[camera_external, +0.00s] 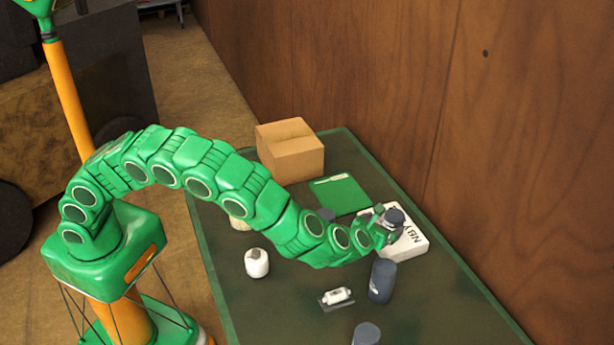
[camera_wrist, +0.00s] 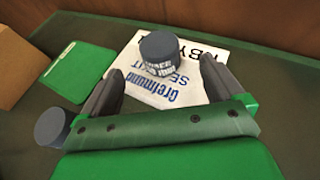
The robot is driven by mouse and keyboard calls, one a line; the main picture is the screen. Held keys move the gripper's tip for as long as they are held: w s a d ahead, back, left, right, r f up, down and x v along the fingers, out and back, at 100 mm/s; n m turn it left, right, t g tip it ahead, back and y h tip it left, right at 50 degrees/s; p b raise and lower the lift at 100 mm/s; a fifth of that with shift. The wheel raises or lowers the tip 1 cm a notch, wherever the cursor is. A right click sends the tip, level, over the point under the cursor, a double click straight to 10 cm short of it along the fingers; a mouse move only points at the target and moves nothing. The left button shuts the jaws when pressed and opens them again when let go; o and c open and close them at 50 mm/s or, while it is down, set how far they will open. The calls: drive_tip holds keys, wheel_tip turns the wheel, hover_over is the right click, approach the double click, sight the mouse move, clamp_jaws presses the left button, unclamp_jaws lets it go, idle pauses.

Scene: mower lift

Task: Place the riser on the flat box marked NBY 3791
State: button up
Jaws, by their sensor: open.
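The flat box (camera_external: 411,243) is white, marked NBY, and lies near the table's right edge. In the wrist view the flat box (camera_wrist: 140,88) also shows blue print; its number is not readable. A short dark grey-blue cylinder (camera_wrist: 160,48), apparently the riser, stands upright on it. Its label is only partly readable. The same cylinder (camera_external: 395,216) shows in the external view by the end of my arm. My gripper (camera_external: 384,226) is open. In the wrist view my gripper (camera_wrist: 162,70) has one finger to either side, with the cylinder just beyond the fingertips and apart from them.
A green card (camera_external: 341,194) and cardboard box (camera_external: 290,150) lie beyond the arm. Other dark cylinders stand at the near side (camera_external: 382,282), front (camera_external: 366,335) and left (camera_wrist: 52,127). A wooden wall (camera_external: 520,130) borders the table.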

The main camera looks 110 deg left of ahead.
drive_tip(key=shift+s+d+r, duration=0.15)
drive_tip(key=shift+d+r, duration=0.05)
drive_tip(key=shift+d, duration=0.2)
drive_tip(key=s+d+r+n+g+h, duration=0.1)
drive_tip(key=s+d+r+n+g, duration=0.25)
drive_tip(key=s, duration=0.55)
drive_tip(key=s+d+r+n+h, duration=0.2)
drive_tip(key=s+r+n, duration=0.3)
drive_tip(key=s+r, duration=0.3)
drive_tip(key=s+d+r+n+g+h, duration=0.1)
drive_tip(key=s+d+r+n, duration=0.3)
drive_tip(key=s, duration=0.6)
drive_tip(key=s+d+r+n+h, duration=0.1)
drive_tip(key=s+d+n+h, duration=0.3)
drive_tip(key=s+d, duration=0.8)
drive_tip(key=s+d+n+h, duration=0.4)
drive_tip(key=s+d, duration=0.8)
drive_tip(key=s, duration=0.7)
drive_tip(key=shift+d+r+h, duration=0.15)
drive_tip(key=shift+r+h, duration=0.2)
drive_tip(key=shift+h, duration=0.15)
